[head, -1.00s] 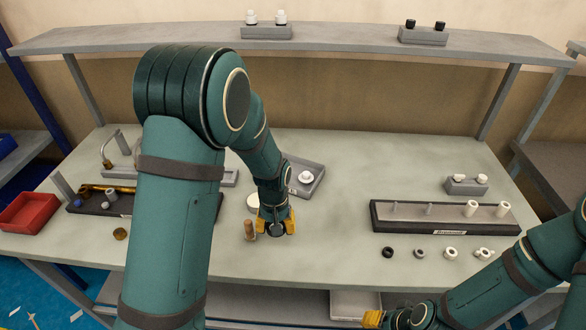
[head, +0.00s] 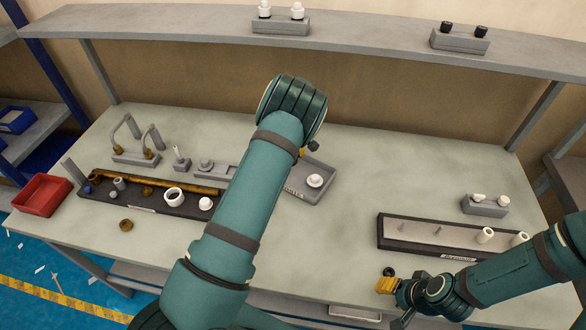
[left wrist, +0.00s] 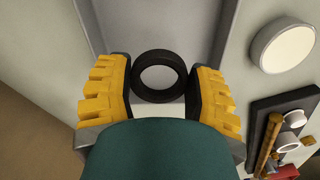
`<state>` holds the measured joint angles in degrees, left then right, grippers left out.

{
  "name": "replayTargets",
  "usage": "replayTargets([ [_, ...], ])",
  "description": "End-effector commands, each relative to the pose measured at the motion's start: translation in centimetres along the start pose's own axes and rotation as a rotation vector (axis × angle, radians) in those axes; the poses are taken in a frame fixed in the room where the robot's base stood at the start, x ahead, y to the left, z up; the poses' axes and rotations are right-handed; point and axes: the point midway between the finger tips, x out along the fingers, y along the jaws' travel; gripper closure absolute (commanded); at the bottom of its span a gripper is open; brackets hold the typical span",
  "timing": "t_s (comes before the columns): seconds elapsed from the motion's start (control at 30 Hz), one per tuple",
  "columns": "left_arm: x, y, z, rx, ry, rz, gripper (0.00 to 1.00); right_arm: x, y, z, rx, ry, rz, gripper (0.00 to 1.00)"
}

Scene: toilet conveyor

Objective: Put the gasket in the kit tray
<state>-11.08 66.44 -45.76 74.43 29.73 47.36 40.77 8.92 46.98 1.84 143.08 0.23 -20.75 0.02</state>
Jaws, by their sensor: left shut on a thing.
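The gasket, a black ring (left wrist: 138,88), sits between the yellow fingers of my left gripper (left wrist: 163,72) in the left wrist view; the fingers are shut on it. Below it is a grey surface with raised edges that looks like the grey tray. In the head view the grey tray (head: 322,169) holds a white knobbed part (head: 315,181). My left forearm hides the tray's left part and nearly all of the left gripper there. The gasket's height above the tray is unclear. My right gripper (head: 386,285) is low at the table's front edge; its opening is unclear.
A dark tray of mixed parts (head: 97,198) and a red bin (head: 43,195) are at left. A white disc (left wrist: 283,48) lies beside the grey tray.

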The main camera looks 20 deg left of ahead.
Motion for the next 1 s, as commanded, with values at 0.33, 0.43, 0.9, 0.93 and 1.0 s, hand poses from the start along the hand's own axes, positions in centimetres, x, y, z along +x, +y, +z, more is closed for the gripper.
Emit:
replayTargets([
  [0.33,3.3,-0.1,0.0,0.002,0.000,-0.001,0.65,-0.2,-0.1,-0.1,0.000,0.001,0.000,0.53],
  [0.43,4.7,0.0,0.0,0.002,0.001,0.000,0.65,-0.2,-0.1,-0.1,0.000,0.001,0.000,0.53],
  [0.9,5.8,0.0,0.0,0.002,0.001,0.002,0.65,0.2,0.1,0.0,0.000,0.001,0.000,0.53],
  [0.93,5.8,0.0,0.0,0.002,0.001,0.002,0.38,0.2,0.1,0.0,0.000,0.000,0.000,0.53],
  [1.0,5.7,0.0,0.0,0.002,0.001,0.001,0.15,0.1,0.0,0.0,0.000,0.001,0.000,0.53],
])
